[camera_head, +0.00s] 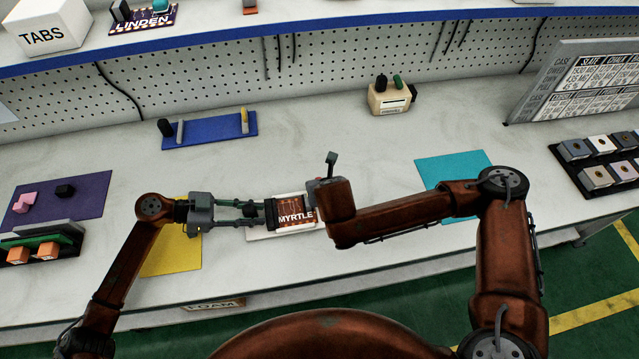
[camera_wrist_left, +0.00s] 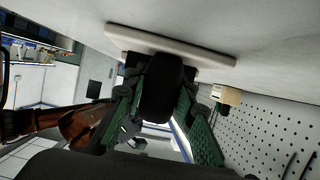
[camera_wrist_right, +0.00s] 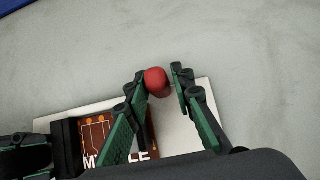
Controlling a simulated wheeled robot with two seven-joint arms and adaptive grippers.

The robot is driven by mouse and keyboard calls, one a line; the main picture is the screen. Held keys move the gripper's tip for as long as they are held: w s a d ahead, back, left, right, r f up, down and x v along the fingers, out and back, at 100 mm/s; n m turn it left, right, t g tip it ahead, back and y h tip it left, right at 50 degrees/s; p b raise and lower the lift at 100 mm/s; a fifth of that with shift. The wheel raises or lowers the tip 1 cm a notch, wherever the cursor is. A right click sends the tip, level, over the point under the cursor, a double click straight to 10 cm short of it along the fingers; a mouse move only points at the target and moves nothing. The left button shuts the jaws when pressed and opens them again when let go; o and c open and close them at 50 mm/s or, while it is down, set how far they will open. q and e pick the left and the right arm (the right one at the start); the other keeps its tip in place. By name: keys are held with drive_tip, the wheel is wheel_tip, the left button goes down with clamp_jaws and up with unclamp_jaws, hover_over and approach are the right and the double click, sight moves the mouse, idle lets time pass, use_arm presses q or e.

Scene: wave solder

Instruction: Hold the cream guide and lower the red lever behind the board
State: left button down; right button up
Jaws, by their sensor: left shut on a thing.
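The brown MYRTLE board (camera_head: 294,211) lies on a cream plate (camera_head: 288,233) near the bench's front middle. A black block (camera_wrist_right: 66,146) sits at the board's left end. My left gripper (camera_head: 262,212) is shut on this block; the block also fills the space between its fingers in the left wrist view (camera_wrist_left: 160,88). The red lever's round knob (camera_wrist_right: 157,81) shows behind the board in the right wrist view. My right gripper (camera_wrist_right: 159,76) is open, with the knob between its fingertips, nearer the left one. The lever's lower part is hidden; my right wrist covers this area in the head view.
A yellow mat (camera_head: 172,252) lies left of the plate and a teal mat (camera_head: 450,170) to the right. A blue fixture (camera_head: 210,129) and a beige box (camera_head: 391,98) stand farther back. The bench between them is clear.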

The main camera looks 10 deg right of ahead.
drive_tip(key=shift+o, duration=1.4)
drive_tip(key=v, duration=0.7)
drive_tip(key=shift+s+r, duration=0.15)
drive_tip(key=shift+r, duration=0.05)
drive_tip(key=shift+c, duration=0.4)
